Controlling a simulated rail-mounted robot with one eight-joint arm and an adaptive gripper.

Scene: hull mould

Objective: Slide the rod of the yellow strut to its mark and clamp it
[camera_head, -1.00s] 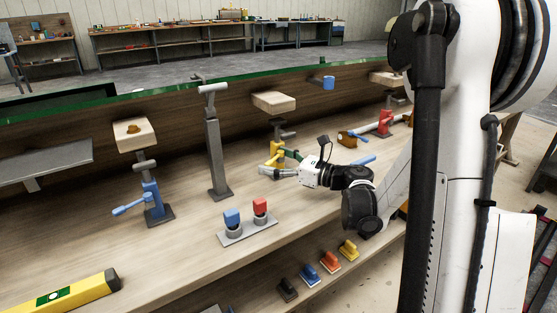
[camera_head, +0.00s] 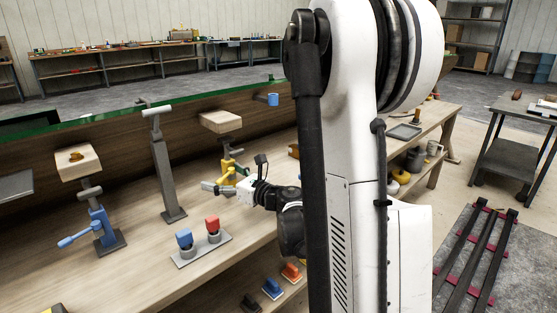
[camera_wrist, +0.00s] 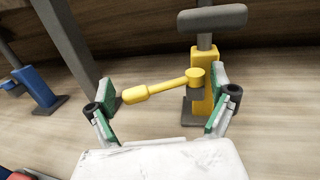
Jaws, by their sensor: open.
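The yellow strut (camera_wrist: 203,85) stands upright on a dark base in the wrist view. Its grey rod (camera_wrist: 204,40) rises from the yellow body and carries a grey crossbar on top. A yellow clamp lever (camera_wrist: 155,90) sticks out to the left from the collar. My gripper (camera_wrist: 163,103) is open, with green-padded fingers on either side of the lever in the picture; I see no contact with it. In the head view my gripper (camera_head: 222,182) is close to the strut (camera_head: 230,168) and partly hides it. I cannot make out the mark on the rod.
A wooden block (camera_head: 221,122) juts from the panel above the yellow strut. A tall grey post (camera_head: 168,180) and a blue strut (camera_head: 103,228) stand to the left. A plate with blue and red pieces (camera_head: 203,249) lies in front. My arm hides the bench's right part.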

